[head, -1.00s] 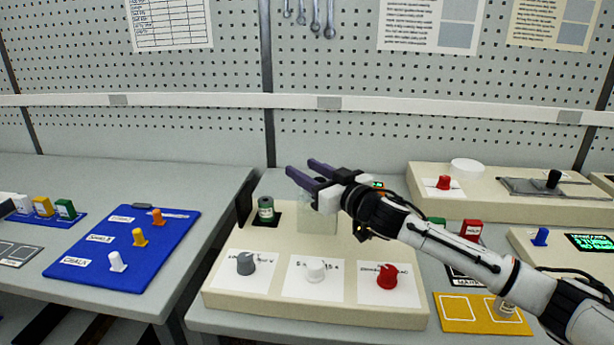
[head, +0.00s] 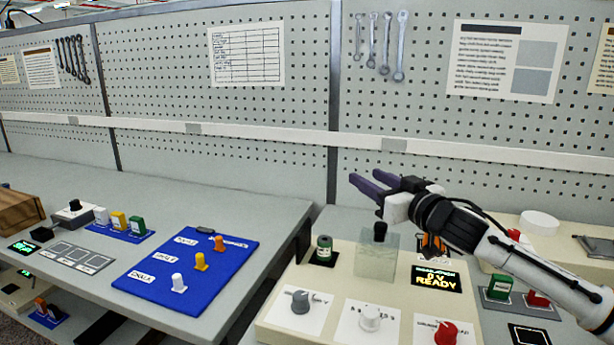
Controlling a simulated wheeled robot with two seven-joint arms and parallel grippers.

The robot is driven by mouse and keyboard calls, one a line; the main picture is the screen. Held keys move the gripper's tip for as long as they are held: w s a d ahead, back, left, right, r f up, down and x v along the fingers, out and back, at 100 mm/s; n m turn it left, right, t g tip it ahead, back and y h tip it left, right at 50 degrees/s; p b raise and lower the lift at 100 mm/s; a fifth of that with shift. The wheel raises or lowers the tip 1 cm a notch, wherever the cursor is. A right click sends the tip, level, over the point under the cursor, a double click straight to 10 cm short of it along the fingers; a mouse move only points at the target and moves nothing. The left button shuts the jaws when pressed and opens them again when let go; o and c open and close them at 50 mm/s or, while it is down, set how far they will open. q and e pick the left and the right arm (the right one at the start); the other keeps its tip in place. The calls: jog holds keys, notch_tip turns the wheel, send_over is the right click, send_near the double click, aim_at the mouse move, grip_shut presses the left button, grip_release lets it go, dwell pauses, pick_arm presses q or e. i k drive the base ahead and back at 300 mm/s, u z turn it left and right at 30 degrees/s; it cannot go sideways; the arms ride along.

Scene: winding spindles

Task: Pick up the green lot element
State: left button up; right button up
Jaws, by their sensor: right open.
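Several green pieces show in the head view, and I cannot tell by label which is the lot element. A green block (head: 137,225) with a white label stands at the right end of a small blue mat at the left, beside a yellow and a white block. Another green block (head: 499,287) stands on a grey holder at the right. My right gripper (head: 365,177) is open and empty, raised above the back of the console, apart from all green pieces. My left gripper is out of view.
The beige console (head: 283,313) has several knobs, a clear block (head: 377,258) and a display reading "READY". A large blue board (head: 150,280) with white, yellow and orange pegs lies on the left table. A wooden box (head: 17,211) is far left. A gap separates the tables.

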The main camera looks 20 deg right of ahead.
aim_at(324, 243)
jog(key=k, duration=1)
